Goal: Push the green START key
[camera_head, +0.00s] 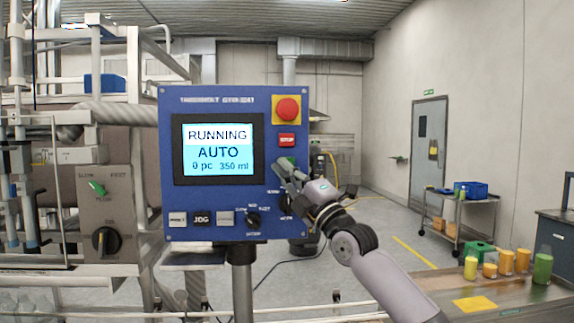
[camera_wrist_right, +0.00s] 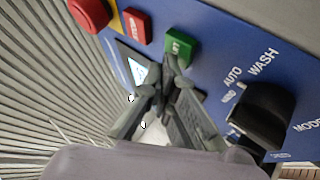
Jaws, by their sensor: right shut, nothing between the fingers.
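The green START key (camera_wrist_right: 181,46) sits on the blue control panel (camera_head: 220,105), below the red STOP key (camera_head: 287,140). In the head view only a bit of the green key (camera_head: 287,161) shows behind my fingers. My right gripper (camera_head: 279,168) is shut and empty, its fingertips at the green key. In the right wrist view the fingertips (camera_wrist_right: 172,63) overlap the key's lower edge; I cannot tell whether they press it. The screen (camera_head: 218,148) reads RUNNING, AUTO, 0 pc, 350 ml. My left gripper is not in view.
A red emergency knob (camera_head: 287,109) on a yellow plate is above the red key. A black mode selector (camera_wrist_right: 262,110) is close to my right fingers. A bench (camera_head: 505,300) with yellow and green containers stands at right. A wheeled cart (camera_head: 462,215) is farther back.

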